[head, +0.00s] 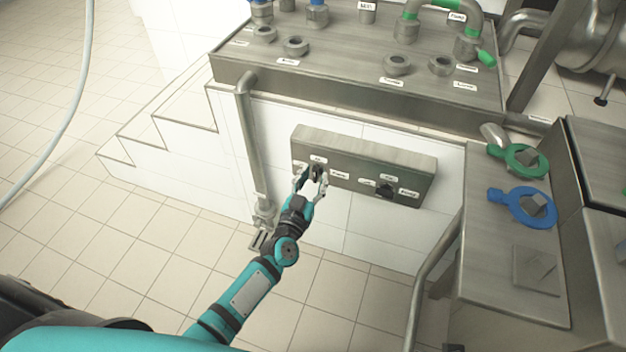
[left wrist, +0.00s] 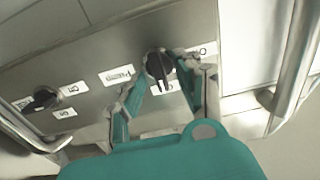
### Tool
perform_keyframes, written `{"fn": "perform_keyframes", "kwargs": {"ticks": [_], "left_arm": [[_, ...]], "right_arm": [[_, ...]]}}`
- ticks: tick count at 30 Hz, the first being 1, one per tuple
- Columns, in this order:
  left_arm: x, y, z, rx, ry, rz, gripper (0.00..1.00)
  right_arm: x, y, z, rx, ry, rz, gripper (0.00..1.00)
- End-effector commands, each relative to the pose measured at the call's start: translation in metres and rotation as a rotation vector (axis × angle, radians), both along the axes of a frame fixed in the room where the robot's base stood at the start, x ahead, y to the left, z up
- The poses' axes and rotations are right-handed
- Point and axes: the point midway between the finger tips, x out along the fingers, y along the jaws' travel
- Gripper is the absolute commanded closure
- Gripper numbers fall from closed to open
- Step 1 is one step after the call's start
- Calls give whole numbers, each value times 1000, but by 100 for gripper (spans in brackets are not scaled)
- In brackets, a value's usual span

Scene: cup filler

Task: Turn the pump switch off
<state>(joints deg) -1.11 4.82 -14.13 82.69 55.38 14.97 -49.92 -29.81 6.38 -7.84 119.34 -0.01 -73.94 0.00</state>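A grey metal control box (head: 345,147) on the white tiled wall carries two black rotary switches. The left switch (head: 318,171) is at my left gripper (head: 312,182); the right switch (head: 385,190) stands apart from it. In the left wrist view the nearer switch (left wrist: 158,66) shows between the spread fingertips of my left gripper (left wrist: 160,80); contact is unclear. The other switch (left wrist: 45,98) is at the left there. My right gripper is not in view.
A vertical pipe (head: 252,140) stands left of the box, below a steel platform (head: 350,95) with several fittings. White tiled steps (head: 165,130) lie left. A steel counter (head: 490,240) with green (head: 525,160) and blue (head: 530,207) ring-shaped tools is right. Tiled floor in front is open.

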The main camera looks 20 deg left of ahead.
Motion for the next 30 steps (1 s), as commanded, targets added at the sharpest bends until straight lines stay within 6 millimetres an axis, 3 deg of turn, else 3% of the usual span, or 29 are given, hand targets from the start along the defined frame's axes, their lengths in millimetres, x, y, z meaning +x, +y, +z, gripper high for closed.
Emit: {"fn": "perform_keyframes", "kwargs": {"ticks": [7, 15, 30], "left_arm": [[0, 0, 0, 0, 1, 0, 67], [0, 0, 0, 1, 1, 0, 100], [0, 0, 0, -62, 3, 0, 100]], "right_arm": [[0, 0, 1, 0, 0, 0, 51], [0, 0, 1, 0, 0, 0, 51], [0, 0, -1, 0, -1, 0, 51]]}}
